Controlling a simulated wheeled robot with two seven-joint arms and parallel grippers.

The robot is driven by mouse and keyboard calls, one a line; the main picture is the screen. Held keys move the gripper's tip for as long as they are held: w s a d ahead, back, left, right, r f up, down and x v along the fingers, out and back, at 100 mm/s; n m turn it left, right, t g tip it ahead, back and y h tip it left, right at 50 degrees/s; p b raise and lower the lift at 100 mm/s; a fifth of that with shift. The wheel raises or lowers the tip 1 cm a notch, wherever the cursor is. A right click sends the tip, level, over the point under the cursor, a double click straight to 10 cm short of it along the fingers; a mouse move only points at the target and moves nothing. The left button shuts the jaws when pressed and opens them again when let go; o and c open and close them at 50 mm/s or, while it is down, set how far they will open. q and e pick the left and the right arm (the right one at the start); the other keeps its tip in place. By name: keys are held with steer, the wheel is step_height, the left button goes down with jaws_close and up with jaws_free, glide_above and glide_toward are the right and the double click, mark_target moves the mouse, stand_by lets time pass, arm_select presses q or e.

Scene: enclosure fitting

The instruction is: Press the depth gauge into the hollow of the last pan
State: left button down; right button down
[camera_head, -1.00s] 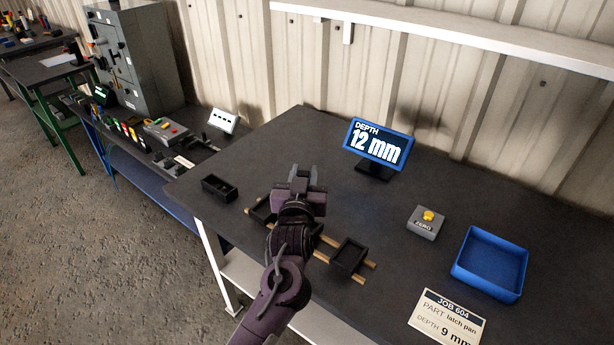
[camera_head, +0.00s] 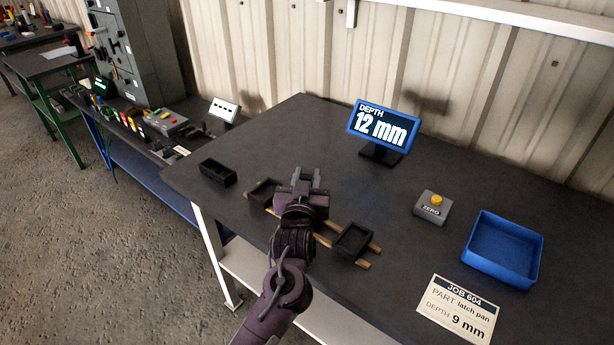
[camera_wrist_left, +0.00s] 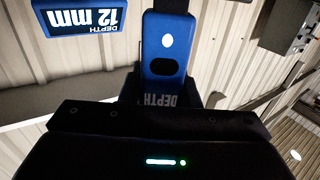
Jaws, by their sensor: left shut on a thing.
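My left gripper (camera_head: 306,180) is over the wooden rails (camera_head: 325,236), between two black pans. In the left wrist view it (camera_wrist_left: 167,92) is shut on the blue depth gauge (camera_wrist_left: 165,52), marked DEPTH. The gauge's lower end and any contact below it are hidden. One open black pan (camera_head: 264,192) lies on the rails left of the gripper, another (camera_head: 352,241) right of it. A third black pan (camera_head: 217,173) stands apart at the left table edge. Anything under the gripper is hidden. My right gripper is out of view.
A blue-framed display (camera_head: 383,128) reads 12 mm. A grey block with a yellow ZERO button (camera_head: 432,207), an empty blue tray (camera_head: 502,252) and a card (camera_head: 458,310) reading latch pan, 9 mm are on the right. The table's middle is clear.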

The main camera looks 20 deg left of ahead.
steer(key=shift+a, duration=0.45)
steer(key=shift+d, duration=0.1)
arm_select(q)
steer(key=shift+r+p, duration=0.1)
steer(key=shift+p, duration=0.2)
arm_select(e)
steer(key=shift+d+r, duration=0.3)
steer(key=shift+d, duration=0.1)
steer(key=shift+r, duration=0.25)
arm_select(q)
steer(key=shift+f, duration=0.3)
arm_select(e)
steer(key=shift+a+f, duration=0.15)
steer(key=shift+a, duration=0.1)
arm_select(q)
steer(key=shift+s+f+p, duration=0.1)
steer(key=shift+f+p, duration=0.2)
steer(key=shift+p, duration=0.05)
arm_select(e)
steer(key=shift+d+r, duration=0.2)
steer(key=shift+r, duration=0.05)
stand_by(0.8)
